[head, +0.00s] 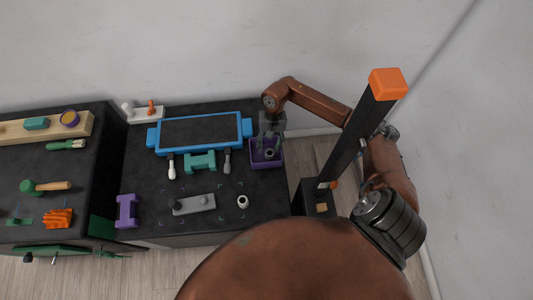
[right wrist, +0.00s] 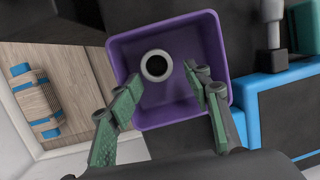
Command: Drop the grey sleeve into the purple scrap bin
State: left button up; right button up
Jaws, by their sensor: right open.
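The purple scrap bin (head: 280,162) stands at the right end of the dark bench, and it fills the middle of the right wrist view (right wrist: 190,114). A grey sleeve (right wrist: 156,66), a short ring with a dark hole, is inside the bin's walls and also shows there in the head view (head: 269,153). Whether it touches the bin floor is hard to tell. My right gripper (head: 271,131) is over the bin's back side. In the right wrist view its fingers (right wrist: 162,82) are apart, with the sleeve between and beyond their tips, not gripped. My left gripper is out of view.
A second pale ring (head: 243,201) lies on the bench in front of the bin. A blue-framed tray (head: 248,127), a teal block (head: 200,162) and a grey plate with knobs (head: 195,204) are to the left.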

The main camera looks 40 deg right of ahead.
jog(key=v, duration=1.2)
dwell(0.3)
